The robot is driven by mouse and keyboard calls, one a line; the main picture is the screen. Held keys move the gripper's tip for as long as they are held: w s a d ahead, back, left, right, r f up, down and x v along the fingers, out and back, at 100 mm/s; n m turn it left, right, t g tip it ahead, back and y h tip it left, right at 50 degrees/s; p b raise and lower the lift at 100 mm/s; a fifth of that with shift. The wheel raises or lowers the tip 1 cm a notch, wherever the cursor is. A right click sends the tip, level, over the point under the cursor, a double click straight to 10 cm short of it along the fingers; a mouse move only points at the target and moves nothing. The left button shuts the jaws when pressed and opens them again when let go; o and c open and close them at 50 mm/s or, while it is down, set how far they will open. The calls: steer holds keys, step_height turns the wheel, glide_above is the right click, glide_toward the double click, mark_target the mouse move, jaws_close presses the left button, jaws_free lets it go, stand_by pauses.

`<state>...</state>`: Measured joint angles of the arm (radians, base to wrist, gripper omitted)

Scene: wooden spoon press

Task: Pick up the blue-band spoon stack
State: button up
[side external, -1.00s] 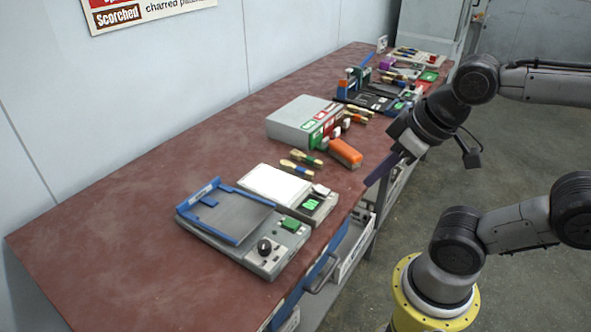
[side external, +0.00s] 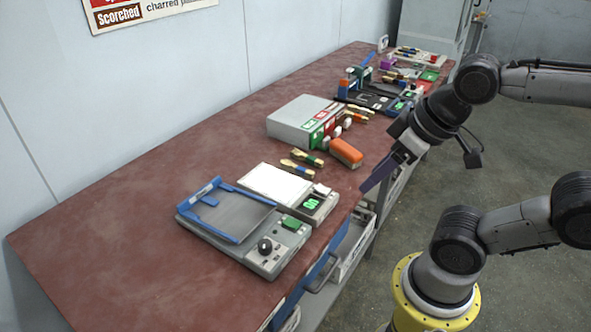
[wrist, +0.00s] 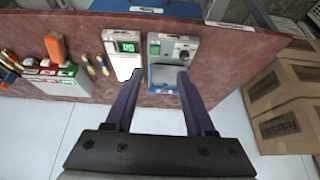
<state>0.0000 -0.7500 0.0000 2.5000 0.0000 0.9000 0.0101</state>
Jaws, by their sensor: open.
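Two short wooden spoon stacks lie side by side on the red-brown bench, between the white-topped scale and the orange object. The stack nearer the scale appears to be the blue-band spoon stack (side external: 297,169); it also shows in the wrist view (wrist: 102,65). The other spoon stack (side external: 308,158) has a greenish band, and it is also in the wrist view (wrist: 88,64). The bands are small and hard to read. My gripper (side external: 364,188) is near the bench's front edge, to the right of both stacks. In the wrist view its fingers (wrist: 159,76) are apart and empty.
The white-topped scale (side external: 275,184) and a grey device with a blue frame (side external: 240,215) stand nearer the camera. The orange object (side external: 345,152) and a grey box (side external: 295,115) stand beyond the stacks. More tools crowd the far end. The bench's near left is clear.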

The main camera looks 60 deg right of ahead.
steer(key=w+r+m+t, duration=0.2)
steer(key=w+r+m, duration=0.4)
steer(key=m, duration=0.6)
steer(key=m+g, duration=0.3)
steer(key=m, duration=2)
glide_above(296, 166)
steer(key=s, duration=0.3)
steer(key=f, duration=2.6)
steer(key=shift+w+a+f, duration=0.1)
steer(key=shift+w, duration=0.1)
steer(key=shift+x, duration=3)
jaws_close()
